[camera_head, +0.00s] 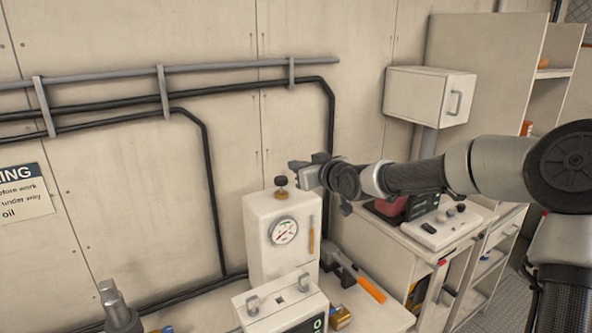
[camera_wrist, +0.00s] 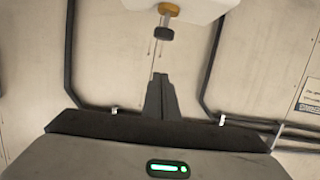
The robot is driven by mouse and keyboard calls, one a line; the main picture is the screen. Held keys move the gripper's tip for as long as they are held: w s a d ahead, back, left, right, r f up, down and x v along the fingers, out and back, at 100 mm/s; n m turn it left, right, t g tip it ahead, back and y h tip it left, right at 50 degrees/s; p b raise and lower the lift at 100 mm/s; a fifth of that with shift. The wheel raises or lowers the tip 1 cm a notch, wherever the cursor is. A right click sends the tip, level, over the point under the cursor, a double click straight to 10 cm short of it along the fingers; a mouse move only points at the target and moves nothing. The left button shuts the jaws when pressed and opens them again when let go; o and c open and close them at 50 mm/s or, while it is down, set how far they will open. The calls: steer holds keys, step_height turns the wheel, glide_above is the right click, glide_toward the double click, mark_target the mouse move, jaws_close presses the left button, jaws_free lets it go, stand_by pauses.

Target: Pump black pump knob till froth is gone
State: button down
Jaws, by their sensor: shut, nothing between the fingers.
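The black pump knob (camera_head: 281,181) sits on a brass collar on top of a white box (camera_head: 262,255) with a round dial gauge (camera_head: 284,231). A narrow amber strip (camera_head: 311,235) shows on the box front; I cannot make out froth in it. My gripper (camera_head: 293,165) is shut and empty, just above and to the right of the knob in the head view. In the wrist view the knob (camera_wrist: 163,34) appears at the top centre, beyond my shut fingertips (camera_wrist: 159,76), with a visible gap between them.
Pipes (camera_head: 215,85) run along the wall behind. A unit with a dark display (camera_head: 308,325) stands in front of the box. An orange-handled tool (camera_head: 370,289) lies to its right. A wall cabinet (camera_head: 428,95) and shelves (camera_head: 485,75) stand at right.

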steer(key=p, duration=0.1)
glide_above(281, 181)
steer(key=s+d, duration=0.1)
steer(key=f, duration=0.2)
steer(key=shift+w+d+f+p, duration=0.15)
steer(key=shift+f+p, duration=0.3)
steer(key=shift+f, duration=1.5)
step_height(281, 181, down, 4)
steer(key=b, duration=0.3)
steer(key=shift+r+b, duration=0.2)
steer(key=shift+b, duration=0.2)
